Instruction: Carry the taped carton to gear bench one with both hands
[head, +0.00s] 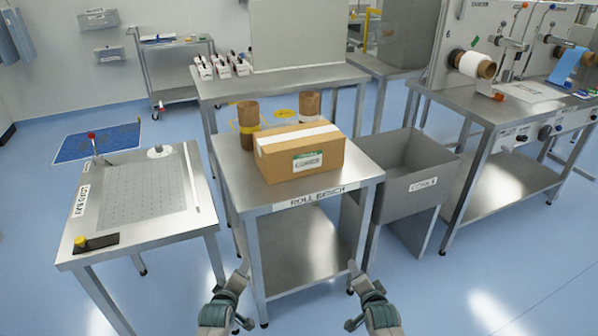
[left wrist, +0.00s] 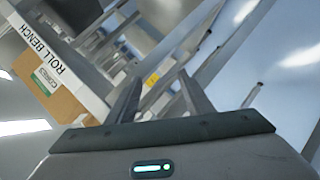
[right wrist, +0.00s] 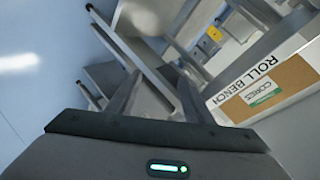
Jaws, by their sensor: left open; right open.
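The taped carton (head: 300,150) is a brown box with white tape along its top and a green-and-white label. It sits upright on the bench marked ROLL BENCH (head: 235,187). It also shows in the left wrist view (left wrist: 62,98) and in the right wrist view (right wrist: 285,85). My left gripper (head: 243,272) and my right gripper (head: 354,268) are both open and empty. They are low in front of the bench, one toward each side of it, apart from the carton. I cannot tell which bench is gear bench one.
Two brown rolls (head: 248,126) stand behind the carton. A perforated-top table (head: 75,247) is at left and a grey bin (head: 415,195) at right. A bench with white racks (head: 240,90) stands behind. A machine bench (head: 470,112) is at far right. Blue floor is free in front.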

